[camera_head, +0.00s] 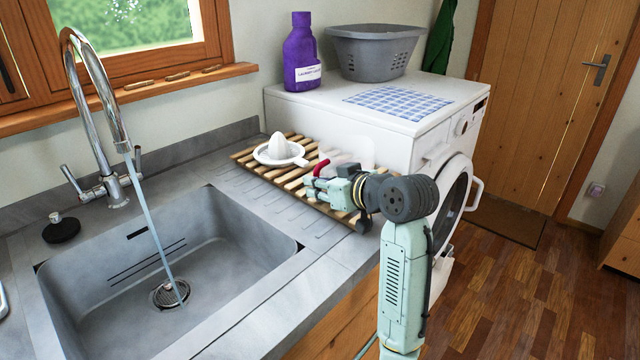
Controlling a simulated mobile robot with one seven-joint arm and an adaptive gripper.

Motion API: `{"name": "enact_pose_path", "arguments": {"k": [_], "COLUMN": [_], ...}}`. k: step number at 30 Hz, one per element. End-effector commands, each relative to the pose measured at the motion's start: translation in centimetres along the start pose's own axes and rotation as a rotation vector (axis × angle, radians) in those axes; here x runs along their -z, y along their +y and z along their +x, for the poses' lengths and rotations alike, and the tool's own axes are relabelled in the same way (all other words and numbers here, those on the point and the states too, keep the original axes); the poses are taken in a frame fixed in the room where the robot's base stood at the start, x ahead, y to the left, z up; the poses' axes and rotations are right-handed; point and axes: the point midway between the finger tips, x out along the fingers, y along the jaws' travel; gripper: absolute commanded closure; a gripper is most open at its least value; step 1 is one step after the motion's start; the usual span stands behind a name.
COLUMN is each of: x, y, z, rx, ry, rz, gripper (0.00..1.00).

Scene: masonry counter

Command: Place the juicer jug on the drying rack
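The slatted wooden drying rack (246,157) lies on the grey counter, right of the sink. A white juicer reamer with its strainer rim (279,151) sits on the rack's far left part. A pale, see-through shape, which looks like the juicer jug (343,158), stands at the rack's right part beside a red handle (321,167). My arm hides its lower part, so I cannot tell whether it touches the slats. My gripper (311,187) points left over the rack, just in front of the red handle. Whether its fingers are open or hold the handle is unclear.
Water runs from the tap (120,145) into the grey sink (75,285). A white washing machine (385,140) stands behind the rack, carrying a purple detergent bottle (301,55), a grey basket (373,55) and a checked cloth (398,102). Ribbed counter left of the rack is clear.

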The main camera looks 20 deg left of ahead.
Motion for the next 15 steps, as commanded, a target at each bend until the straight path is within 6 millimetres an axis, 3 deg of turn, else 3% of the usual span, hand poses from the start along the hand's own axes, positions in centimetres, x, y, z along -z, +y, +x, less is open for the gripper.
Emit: {"name": "enact_pose_path", "arguments": {"k": [4,15], "x": [0.02,0.42], "y": [0.0,0.02], "z": [-0.01,-0.31], "rx": [0.0,-0.001], "ry": [0.0,0.001], "rz": [0.0,0.0], "gripper": [0.7,0.7]}}
